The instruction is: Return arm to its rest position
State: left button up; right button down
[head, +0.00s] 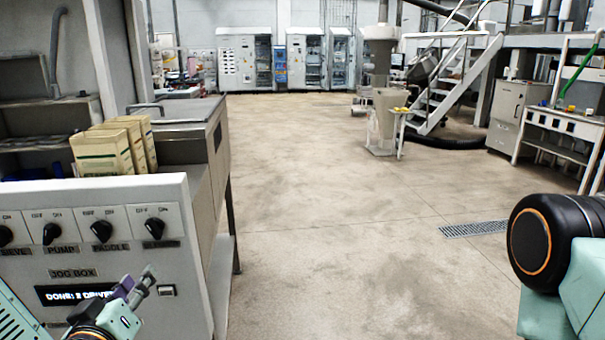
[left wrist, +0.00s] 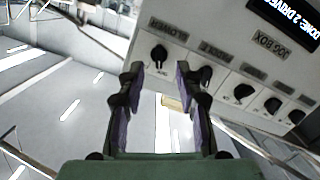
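My left gripper (head: 140,285) is in front of the lower right part of a white control panel (head: 120,204) in the head view. In the left wrist view its two purple-and-black fingers (left wrist: 158,75) stand apart with nothing between them. The panel appears upside down there, with its black knobs beyond the fingers; I cannot tell how far off. The panel has several black knobs, among them the pump knob (head: 50,233) and the paddle knob (head: 101,231). A dark display (head: 75,294) reads "DONE: 2 DRIVE", partly hidden by my gripper. My right gripper is out of view.
Yellowish packets (head: 103,152) stand behind the panel, beside a grey metal cabinet (head: 190,135). Open concrete floor (head: 330,170) lies to the right. A floor grate (head: 473,229), metal stairs (head: 445,85) and a white bench (head: 562,122) are farther off.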

pick_arm(q)
jog(key=s+d+f+m+g+h, duration=0.2)
jog(key=s+d+f+g, duration=0.15)
jog(key=f, duration=0.45)
jog(key=s+d+f+m+g+h, duration=0.1)
jog(key=s+d+f+g+h, duration=0.25)
jog(key=f, duration=0.55)
jog(key=s+d+f+m+g+y, duration=0.1)
jog(key=s+f+g, duration=0.3)
jog(key=s, duration=0.6)
jog(key=s+d+f+m+g+y, duration=0.1)
jog(key=s+f+g, duration=0.4)
jog(key=s, duration=0.6)
notch_tip(320, 180, down, 3)
jog(key=shift+d+r+m, duration=0.15)
jog(key=shift+d+m, duration=0.1)
jog(key=shift+m, duration=0.55)
jog(key=shift+s, duration=0.2)
